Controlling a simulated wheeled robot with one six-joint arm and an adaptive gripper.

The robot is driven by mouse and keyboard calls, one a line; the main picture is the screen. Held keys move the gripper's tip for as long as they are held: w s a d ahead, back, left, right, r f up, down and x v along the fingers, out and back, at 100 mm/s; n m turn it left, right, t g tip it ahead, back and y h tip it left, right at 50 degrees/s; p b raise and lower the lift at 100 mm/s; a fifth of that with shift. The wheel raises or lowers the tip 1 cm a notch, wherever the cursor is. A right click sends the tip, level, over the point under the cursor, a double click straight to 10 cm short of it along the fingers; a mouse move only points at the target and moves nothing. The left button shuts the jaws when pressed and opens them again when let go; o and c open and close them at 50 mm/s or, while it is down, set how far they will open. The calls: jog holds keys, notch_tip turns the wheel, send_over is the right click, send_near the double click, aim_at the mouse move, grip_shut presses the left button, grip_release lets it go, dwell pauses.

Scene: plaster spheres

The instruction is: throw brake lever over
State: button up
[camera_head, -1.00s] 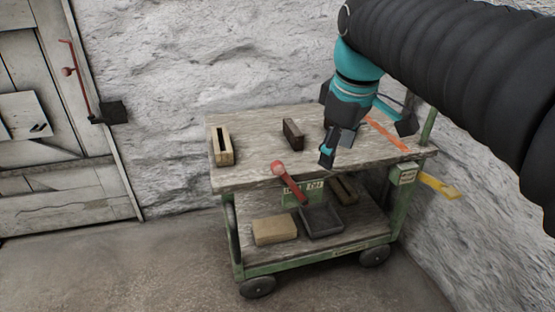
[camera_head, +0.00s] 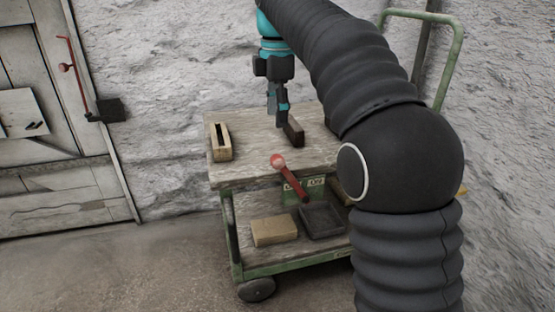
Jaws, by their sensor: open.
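The red brake lever (camera_head: 291,180) is on the front of the cart, below the edge of its top. It slants from a round red end at the upper left to the lower right, across a green sign (camera_head: 316,182) with pale lettering that is partly covered. My gripper (camera_head: 277,121) points down over the cart top, behind and above the lever and apart from it. It is open, and its fingers are seen nearly edge-on. A dark brown block (camera_head: 295,132) stands just right of the fingers; whether they touch it I cannot tell.
The wooden cart top (camera_head: 253,174) holds a pale slotted wooden block (camera_head: 221,142) at the left. The lower shelf holds a tan block (camera_head: 274,230) and a dark tray (camera_head: 321,221). My arm hides the cart's right side. Open floor (camera_head: 150,270) lies at the left.

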aim_at(278, 156)
notch_tip(278, 156, down, 11)
jog(key=b, duration=0.3)
jog(key=shift+f+b, duration=0.2)
jog(key=shift+b, duration=0.1)
grip_shut()
